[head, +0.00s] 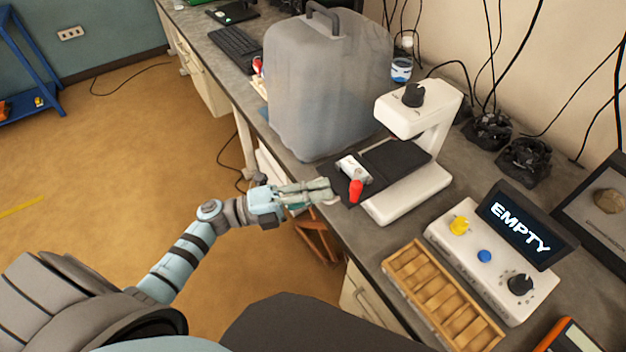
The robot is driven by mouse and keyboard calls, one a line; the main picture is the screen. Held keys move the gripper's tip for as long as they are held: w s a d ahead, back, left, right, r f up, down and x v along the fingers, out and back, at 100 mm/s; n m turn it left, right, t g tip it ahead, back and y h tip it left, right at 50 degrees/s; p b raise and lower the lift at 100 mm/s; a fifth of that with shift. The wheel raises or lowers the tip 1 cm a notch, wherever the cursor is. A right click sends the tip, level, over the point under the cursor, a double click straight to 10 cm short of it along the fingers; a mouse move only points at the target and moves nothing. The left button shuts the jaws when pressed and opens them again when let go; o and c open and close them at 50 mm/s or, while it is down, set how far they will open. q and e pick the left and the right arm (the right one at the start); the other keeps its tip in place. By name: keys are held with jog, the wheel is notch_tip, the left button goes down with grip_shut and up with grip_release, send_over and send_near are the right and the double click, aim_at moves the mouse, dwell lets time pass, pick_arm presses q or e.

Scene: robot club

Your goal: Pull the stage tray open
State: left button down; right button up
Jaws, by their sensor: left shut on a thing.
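The stage tray (381,166) is a flat dark plate on the white microscope-like stand (411,192). Its left part sticks out beyond the stand's base toward my left gripper. A small white part (348,166) lies on the tray, and a red knob-like piece (356,191) is at its near edge. My left gripper (326,192) reaches in from the left and is shut at the tray's outer left edge. The fingers hide the exact spot they grip. My right gripper is not in view.
A large cloudy case (322,85) stands just behind the tray. A control box with an "EMPTY" display (520,223) and a wooden slotted rack (440,294) stand at the near right. Floor (110,180) is open left of the bench.

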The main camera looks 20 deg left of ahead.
pick_arm(q)
jog(key=shift+r, duration=0.45)
jog(key=shift+w, duration=0.1)
jog(key=c, duration=1.7)
grip_release()
jog(key=shift+s+a+f, duration=0.1)
jog(key=shift+s+f, duration=0.05)
jog(key=shift+s, duration=0.15)
jog(key=v, duration=1.2)
jog(key=shift+f, duration=0.1)
jog(key=shift+w, duration=0.1)
